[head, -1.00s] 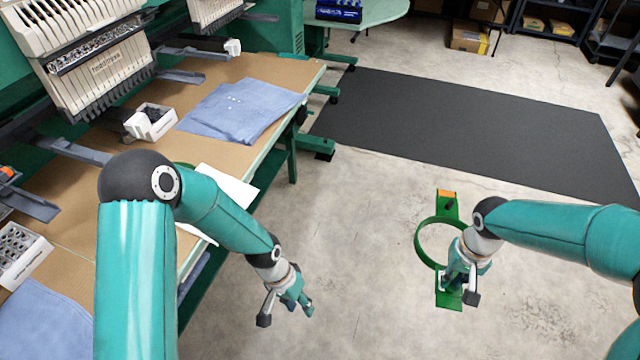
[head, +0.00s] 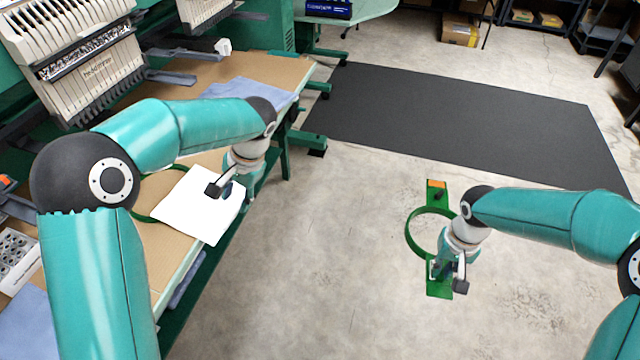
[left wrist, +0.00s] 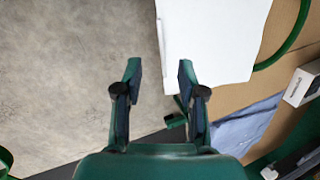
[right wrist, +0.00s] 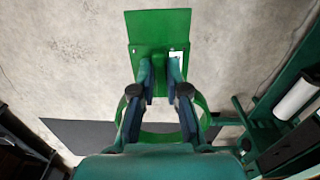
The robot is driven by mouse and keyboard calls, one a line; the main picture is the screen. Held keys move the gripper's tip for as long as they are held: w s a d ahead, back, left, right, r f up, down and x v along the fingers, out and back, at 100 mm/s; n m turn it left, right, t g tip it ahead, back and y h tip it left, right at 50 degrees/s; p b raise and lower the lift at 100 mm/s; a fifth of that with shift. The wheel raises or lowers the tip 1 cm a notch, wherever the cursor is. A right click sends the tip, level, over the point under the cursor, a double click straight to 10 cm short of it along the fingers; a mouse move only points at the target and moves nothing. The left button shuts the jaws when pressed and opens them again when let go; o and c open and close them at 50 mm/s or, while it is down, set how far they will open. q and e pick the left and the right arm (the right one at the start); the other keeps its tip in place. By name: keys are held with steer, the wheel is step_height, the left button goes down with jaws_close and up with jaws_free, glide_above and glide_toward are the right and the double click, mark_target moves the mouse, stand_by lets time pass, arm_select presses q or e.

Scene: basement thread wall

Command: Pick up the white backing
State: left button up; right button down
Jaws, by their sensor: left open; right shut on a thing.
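The white backing (head: 190,212) is a flat white sheet on the brown worktable, its right side reaching past the table's front edge. It also fills the upper middle of the left wrist view (left wrist: 212,38). My left gripper (head: 228,190) is at the sheet's far right corner. My right gripper (right wrist: 160,75) is shut on a green hoop frame (right wrist: 158,28), held out over the floor.
A second green hoop (head: 143,205) lies on the worktable (head: 145,262), partly under the backing. Folded blue cloth (head: 235,88) lies farther back, partly behind my left arm. The embroidery machine (head: 85,60) stands at the left. A dark mat (head: 465,115) covers part of the open floor.

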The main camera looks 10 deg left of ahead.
mark_target(233, 218)
arm_select(q)
steer(key=p+x, duration=0.1)
steer(key=x, duration=0.6)
steer(key=shift+w+a+f, duration=0.1)
steer(key=shift+w+f, duration=0.05)
steer(key=shift+f, duration=0.25)
steer(key=shift+f+b, duration=0.25)
steer(key=shift+b, duration=0.05)
stand_by(0.5)
jaws_close()
